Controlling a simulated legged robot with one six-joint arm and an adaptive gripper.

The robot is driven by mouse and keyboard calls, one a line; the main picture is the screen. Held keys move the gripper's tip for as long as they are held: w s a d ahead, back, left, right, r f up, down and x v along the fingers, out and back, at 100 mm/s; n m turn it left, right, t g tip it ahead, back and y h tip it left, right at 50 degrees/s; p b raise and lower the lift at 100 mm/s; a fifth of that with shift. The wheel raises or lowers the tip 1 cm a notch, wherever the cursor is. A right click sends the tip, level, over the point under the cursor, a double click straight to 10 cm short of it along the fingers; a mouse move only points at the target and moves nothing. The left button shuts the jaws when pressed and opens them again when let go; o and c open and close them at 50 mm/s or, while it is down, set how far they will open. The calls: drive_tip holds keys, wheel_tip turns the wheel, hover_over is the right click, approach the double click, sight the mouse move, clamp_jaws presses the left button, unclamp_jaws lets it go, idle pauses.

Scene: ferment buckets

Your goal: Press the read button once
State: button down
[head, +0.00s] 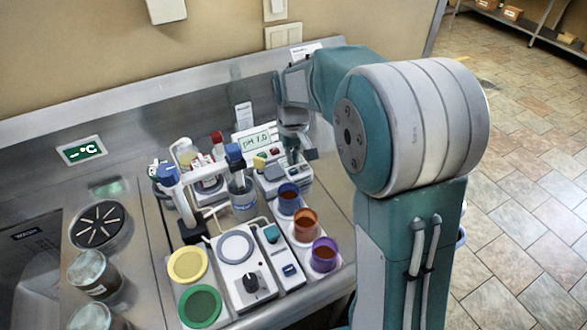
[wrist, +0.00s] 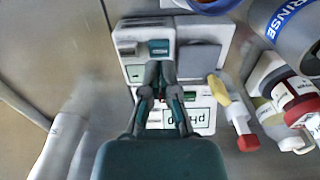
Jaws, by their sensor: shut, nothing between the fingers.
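The pH meter stands on the steel bench, with a white body (head: 290,183) and a display reading "pH" (head: 256,141). In the wrist view the meter body (wrist: 133,71) carries a teal button (wrist: 158,46) and a grey button (wrist: 127,47); the pH display (wrist: 203,115) is partly behind my fingers. I cannot read which button is the read button. My gripper (wrist: 158,66) is shut and empty, its tips pointing at the meter just short of the teal button. In the head view my gripper (head: 293,156) is over the meter; whether it touches is unclear.
A rinse beaker (head: 243,198) and red-capped bottles (wrist: 297,100) stand close to the meter. Cups with brown liquid (head: 304,224), a stirrer (head: 246,281) and coloured lids (head: 200,306) are in front.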

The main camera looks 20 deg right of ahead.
sight(293, 170)
drive_tip(key=shift+r, duration=1.65)
